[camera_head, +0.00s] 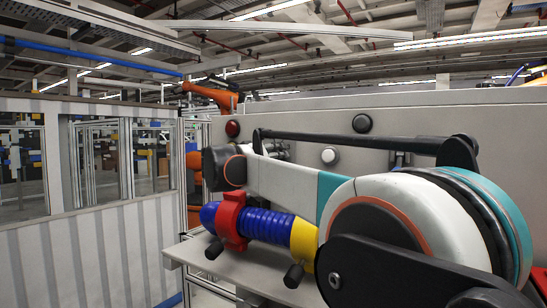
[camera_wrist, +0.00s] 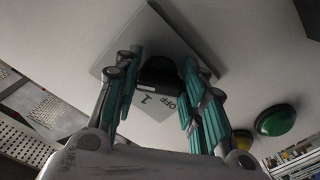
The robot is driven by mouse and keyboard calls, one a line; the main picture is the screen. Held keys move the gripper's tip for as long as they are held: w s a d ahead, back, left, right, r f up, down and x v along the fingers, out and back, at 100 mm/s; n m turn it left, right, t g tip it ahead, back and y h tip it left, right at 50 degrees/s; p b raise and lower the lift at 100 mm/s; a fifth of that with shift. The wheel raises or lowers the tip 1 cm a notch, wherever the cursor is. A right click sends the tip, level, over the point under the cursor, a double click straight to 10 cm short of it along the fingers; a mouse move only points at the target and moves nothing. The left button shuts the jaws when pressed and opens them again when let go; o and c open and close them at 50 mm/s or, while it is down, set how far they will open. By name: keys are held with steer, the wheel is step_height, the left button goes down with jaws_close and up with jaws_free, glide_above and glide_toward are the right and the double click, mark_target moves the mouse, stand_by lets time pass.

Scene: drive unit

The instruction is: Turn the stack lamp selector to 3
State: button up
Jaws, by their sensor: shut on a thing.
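The stack lamp selector is a black knob (camera_wrist: 158,72) on a square grey plate (camera_wrist: 112,70), seen in the wrist view. The labels "OFF" and "1" show on the plate below the knob; other labels are hidden or out of sight. My gripper (camera_wrist: 161,76) has its teal-padded fingers on both sides of the knob and is shut on it. I cannot tell which label the knob points to. In the head view my arm crosses the front of the panel, and I cannot make out the gripper or the knob clearly.
The head view shows a pale panel (camera_head: 300,110) with a red lamp (camera_head: 232,128). A blue ribbed part (camera_head: 268,225) with a red clamp lies over a grey shelf (camera_head: 185,253).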

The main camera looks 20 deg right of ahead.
steer(key=shift+f+m, duration=0.15)
steer(key=shift+m, duration=0.15)
steer(key=o, duration=1.1)
steer(key=shift+c, duration=0.2)
steer(key=shift+a, duration=0.15)
steer(key=v, duration=1.1)
steer(key=shift+s+a, duration=0.3)
